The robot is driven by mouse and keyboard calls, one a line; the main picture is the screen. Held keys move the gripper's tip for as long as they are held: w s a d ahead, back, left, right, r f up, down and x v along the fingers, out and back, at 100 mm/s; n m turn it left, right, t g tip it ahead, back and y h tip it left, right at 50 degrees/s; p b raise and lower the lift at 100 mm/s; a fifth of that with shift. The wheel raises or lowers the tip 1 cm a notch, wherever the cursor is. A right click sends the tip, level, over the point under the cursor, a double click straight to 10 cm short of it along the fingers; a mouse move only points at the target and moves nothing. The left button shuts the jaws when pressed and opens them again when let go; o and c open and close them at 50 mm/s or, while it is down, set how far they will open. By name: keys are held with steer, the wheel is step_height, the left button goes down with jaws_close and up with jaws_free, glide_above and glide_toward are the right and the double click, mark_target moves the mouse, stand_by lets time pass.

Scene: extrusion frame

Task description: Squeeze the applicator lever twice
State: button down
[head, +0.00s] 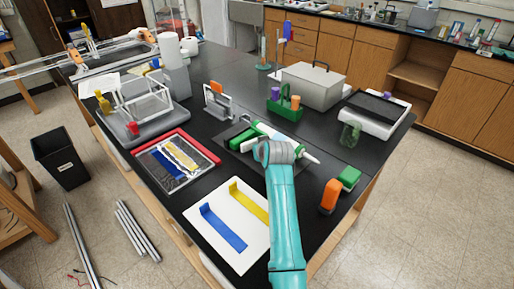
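The applicator (283,137) lies on a dark grey mat (230,139) on the black bench, a white tube with green parts and a white nozzle toward the lower right. My teal arm reaches up from the bottom, and its grey end (278,151) covers the middle of the applicator. The fingers of my gripper are hidden under or behind this end, so I cannot tell whether they touch the applicator. The lever cannot be made out clearly; a green part (240,137) shows left of my wrist.
A white board (236,255) with blue and yellow strips lies in front. A red-framed tray (209,150) is at left. Orange and green blocks (330,196) stand at right. A green caddy (287,106), grey case (313,87) and scale (375,112) stand behind.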

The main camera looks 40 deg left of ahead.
steer(key=shift+a+r, duration=0.1)
steer(key=shift+a, duration=0.2)
stand_by(0.4)
steer(key=shift+s+d, duration=0.2)
steer(key=shift+d, duration=1.45)
steer(key=shift+s+d, duration=0.15)
steer(key=shift+d, duration=2.35)
steer(key=d, duration=0.3)
steer(key=shift+d, duration=0.25)
steer(key=shift+s, duration=0.1)
steer(key=shift+a, duration=0.15)
